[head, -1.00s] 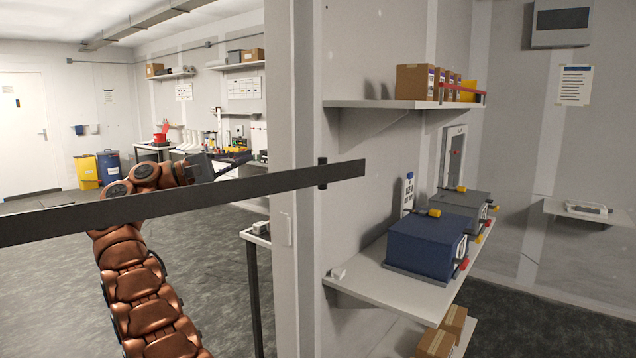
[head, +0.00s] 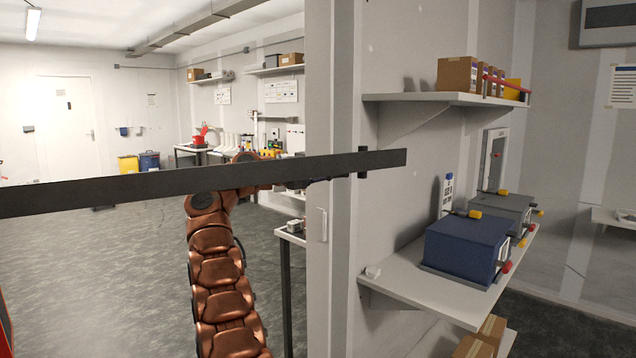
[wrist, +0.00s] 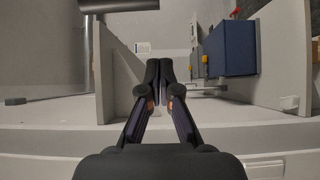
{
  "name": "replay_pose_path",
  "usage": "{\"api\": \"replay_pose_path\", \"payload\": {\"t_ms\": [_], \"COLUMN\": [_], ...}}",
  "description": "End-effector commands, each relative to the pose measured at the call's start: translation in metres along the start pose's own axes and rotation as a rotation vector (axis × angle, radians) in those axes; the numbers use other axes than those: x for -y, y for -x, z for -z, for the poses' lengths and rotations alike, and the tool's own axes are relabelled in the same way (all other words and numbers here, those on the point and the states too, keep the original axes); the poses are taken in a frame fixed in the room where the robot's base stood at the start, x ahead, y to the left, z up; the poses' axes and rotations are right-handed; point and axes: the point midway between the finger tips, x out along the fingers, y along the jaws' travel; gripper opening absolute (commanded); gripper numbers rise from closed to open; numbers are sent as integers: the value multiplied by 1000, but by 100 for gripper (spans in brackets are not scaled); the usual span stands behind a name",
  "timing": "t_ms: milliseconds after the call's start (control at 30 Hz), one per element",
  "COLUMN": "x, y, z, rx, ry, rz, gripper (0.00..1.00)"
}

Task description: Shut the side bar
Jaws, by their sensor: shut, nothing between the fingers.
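The side bar (head: 200,183) is a long, dark, flat strip. It crosses the head view from the left edge to the wall end, rising slightly to the right. Its right end overlaps a small dark bracket (head: 362,163) on the wall face; I cannot tell whether they touch. My gripper (head: 322,181) is just below the bar near the wall end, partly hidden behind it in the head view. In the wrist view my gripper (wrist: 166,72) has its fingers together and empty. A dark piece at the wrist view's top may be the bar; I cannot tell.
The wall end (head: 332,240) stands right of my arm. Beyond it, a shelf (head: 420,285) carries a blue box (head: 466,250) and a grey box; an upper shelf (head: 445,98) holds cartons. A narrow dark-legged table (head: 287,290) is left of the wall. Open floor (head: 130,270) lies left.

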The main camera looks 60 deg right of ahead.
Motion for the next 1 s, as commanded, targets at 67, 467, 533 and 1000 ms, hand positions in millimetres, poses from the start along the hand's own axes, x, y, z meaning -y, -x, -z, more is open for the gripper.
{"api": "replay_pose_path", "payload": {"t_ms": [67,467,533,1000], "x": [3,1,1,0], "y": [-7,-13,-13,-16], "z": [-2,-26,-29,-39], "rx": [-1,-1,-2,0], "ry": [-2,-2,0,2], "rz": [3,2,3,0], "gripper": [0,0,0,0]}}
